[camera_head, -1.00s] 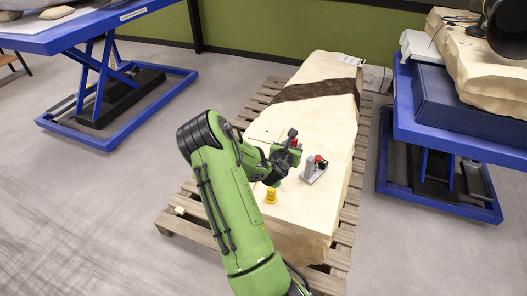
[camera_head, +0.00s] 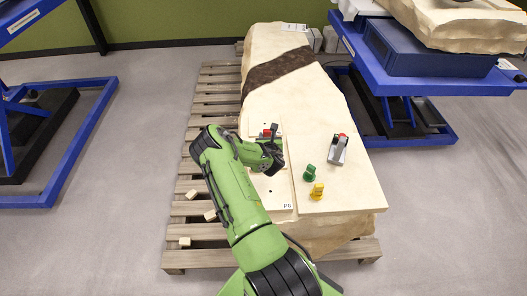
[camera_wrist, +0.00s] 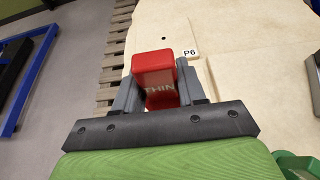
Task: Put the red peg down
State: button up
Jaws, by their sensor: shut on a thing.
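The red peg (camera_wrist: 154,64), marked "THIN", is between the two grey fingers of my gripper (camera_wrist: 157,82) in the wrist view. The fingers are shut on its sides. In the head view a bit of its red (camera_head: 267,132) shows beside my gripper (camera_head: 270,146), over the left part of the pale stone slab (camera_head: 345,190). A pale panel with small dark holes and a "P8" label (camera_head: 287,206) lies there. The wrist view shows a "P6" label (camera_wrist: 190,53) beside the peg. I cannot tell whether the peg's lower end touches anything; it is hidden.
A green peg (camera_head: 309,173) and a yellow peg (camera_head: 317,191) stand on the slab to the right. The slab rests on a wooden pallet (camera_head: 205,232). Blue lift tables stand at both sides.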

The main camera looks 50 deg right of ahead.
notch_tip(320, 180, down, 10)
jog(key=b, duration=0.3)
jog(key=shift+s+b, duration=0.15)
jog(key=shift+b, duration=0.15)
jog(key=shift+f, duration=0.2)
jog(key=o, duration=1.1)
jog(key=shift+c, duration=0.2)
jog(key=shift+r, duration=0.1)
